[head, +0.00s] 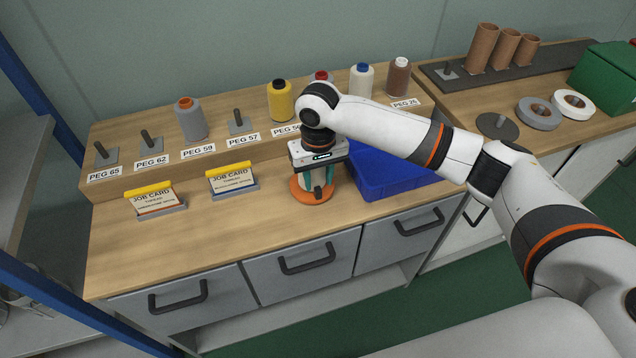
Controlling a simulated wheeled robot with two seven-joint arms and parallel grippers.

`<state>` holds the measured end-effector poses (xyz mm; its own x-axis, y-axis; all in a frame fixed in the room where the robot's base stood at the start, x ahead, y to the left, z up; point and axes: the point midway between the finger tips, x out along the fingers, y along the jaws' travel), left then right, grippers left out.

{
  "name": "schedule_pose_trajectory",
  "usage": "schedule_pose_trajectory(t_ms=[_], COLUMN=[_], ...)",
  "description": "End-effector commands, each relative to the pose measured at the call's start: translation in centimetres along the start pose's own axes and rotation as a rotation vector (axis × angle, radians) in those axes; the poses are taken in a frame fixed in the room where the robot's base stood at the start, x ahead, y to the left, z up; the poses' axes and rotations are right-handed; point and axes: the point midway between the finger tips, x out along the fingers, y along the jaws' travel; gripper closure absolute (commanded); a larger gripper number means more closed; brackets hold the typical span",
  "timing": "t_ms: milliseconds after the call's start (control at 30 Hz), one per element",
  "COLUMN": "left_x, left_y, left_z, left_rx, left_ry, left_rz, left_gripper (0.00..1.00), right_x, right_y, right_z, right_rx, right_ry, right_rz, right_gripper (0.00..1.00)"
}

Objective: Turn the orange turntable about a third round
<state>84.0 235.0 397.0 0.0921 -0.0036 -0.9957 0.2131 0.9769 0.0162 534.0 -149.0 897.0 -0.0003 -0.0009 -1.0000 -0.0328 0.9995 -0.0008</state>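The orange turntable (299,191) is a small round disc on the wooden bench, left of the blue bin. My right gripper (317,190) points straight down over it, with its dark fingertips low at the disc. A pale and teal thing (328,183), perhaps a thread cone, shows behind and between the fingers, apparently on the turntable. The gripper hides most of it. I cannot tell whether the fingers are closed on anything. My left gripper is not in view.
A blue bin (385,180) stands close to the right of the turntable. Two job cards (232,180) stand to the left. Thread cones, including a yellow one (281,100), stand on the raised shelf behind. The bench front left of the turntable is clear.

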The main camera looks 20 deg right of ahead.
Motion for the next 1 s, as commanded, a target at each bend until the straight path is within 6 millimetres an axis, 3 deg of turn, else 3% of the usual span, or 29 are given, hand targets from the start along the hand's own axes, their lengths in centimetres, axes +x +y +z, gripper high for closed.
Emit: schedule_pose_trajectory(t_ms=[200,567,800,1000], left_x=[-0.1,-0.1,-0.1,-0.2], left_y=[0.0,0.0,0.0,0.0], left_z=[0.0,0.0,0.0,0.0], left_rx=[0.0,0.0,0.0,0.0], left_ry=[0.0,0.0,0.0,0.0], left_rz=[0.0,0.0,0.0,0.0], left_gripper=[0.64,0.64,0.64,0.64], right_x=[2.5,3.0,2.9,2.9], right_y=[0.0,0.1,0.1,0.0], right_z=[0.0,0.0,0.0,0.0], right_rx=[-0.001,-0.002,-0.002,-0.005], right_ry=[0.001,0.0,-0.001,-0.001], right_rz=[0.001,0.0,0.0,0.0], right_gripper=[0.64,0.64,1.0,1.0])
